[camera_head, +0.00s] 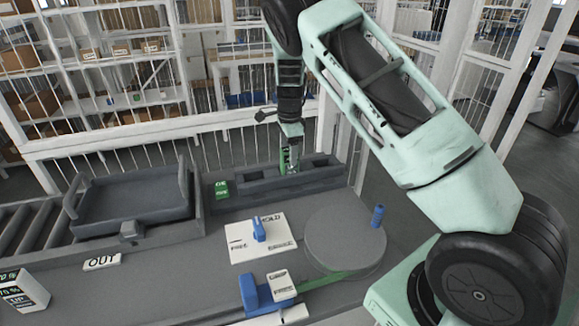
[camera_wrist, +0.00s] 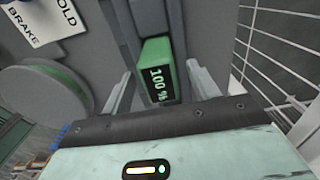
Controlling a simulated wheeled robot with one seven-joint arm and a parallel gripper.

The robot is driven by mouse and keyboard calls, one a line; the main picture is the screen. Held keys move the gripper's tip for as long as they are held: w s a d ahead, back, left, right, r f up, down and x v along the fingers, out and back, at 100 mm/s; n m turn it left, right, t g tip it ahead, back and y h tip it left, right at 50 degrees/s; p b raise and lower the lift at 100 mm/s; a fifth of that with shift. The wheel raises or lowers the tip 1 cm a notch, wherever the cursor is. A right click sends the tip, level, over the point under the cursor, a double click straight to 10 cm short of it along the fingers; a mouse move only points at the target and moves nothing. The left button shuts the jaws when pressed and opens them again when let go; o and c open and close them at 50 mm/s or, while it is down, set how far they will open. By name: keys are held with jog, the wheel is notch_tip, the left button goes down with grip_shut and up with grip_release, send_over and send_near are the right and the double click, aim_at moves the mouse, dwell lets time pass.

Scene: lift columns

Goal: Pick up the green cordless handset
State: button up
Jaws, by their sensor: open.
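In the head view my gripper (camera_head: 289,162) points down at the dark grey rack (camera_head: 252,186) at the back of the bench. A bit of green shows at the fingers there, and the rest of the handset is hidden.
A grey tray (camera_head: 135,212) stands farther left. In front are a white HOLD/FREE plate (camera_head: 278,228) with a blue lever, a round turntable (camera_head: 343,240) and a blue-and-white part (camera_head: 250,293).

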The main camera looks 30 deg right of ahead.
jog(key=shift+f+p, duration=0.55)
jog(key=shift+f, duration=1.35)
jog(key=c, duration=1.2)
jog(key=shift+r, duration=0.1)
